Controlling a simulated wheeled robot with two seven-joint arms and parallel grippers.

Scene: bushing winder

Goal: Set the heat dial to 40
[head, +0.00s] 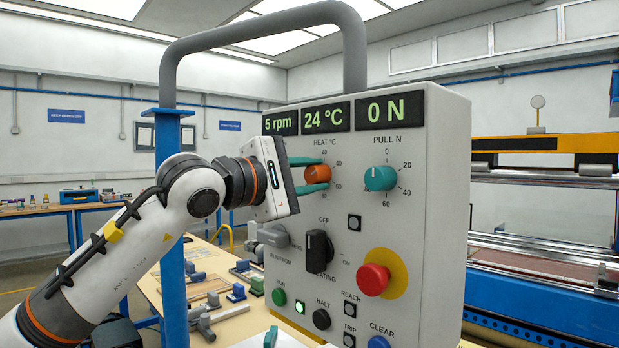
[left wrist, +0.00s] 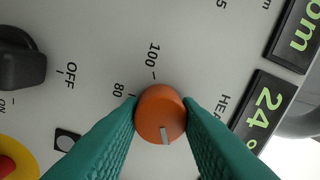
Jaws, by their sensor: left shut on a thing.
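The heat dial (head: 317,174) is an orange round knob under the "HEAT °C" label on the grey control box. My left gripper (head: 316,174) has its teal fingers on opposite sides of it, shut on it. In the left wrist view the dial (left wrist: 158,108) sits between both teal fingertips (left wrist: 160,106). Its pale pointer mark faces down in that picture, away from the 100 label. The 20 and 40 marks show beside the dial in the head view; the fingers hide part of the scale. The heat display (head: 325,119) reads 24 °C. My right gripper is not in view.
The teal pull dial (head: 380,178) is to the right of the heat dial. Below are a black heating switch (head: 318,245), a red stop button (head: 373,279) on yellow, and several small buttons. A grey tube handle (head: 262,22) arches above the box.

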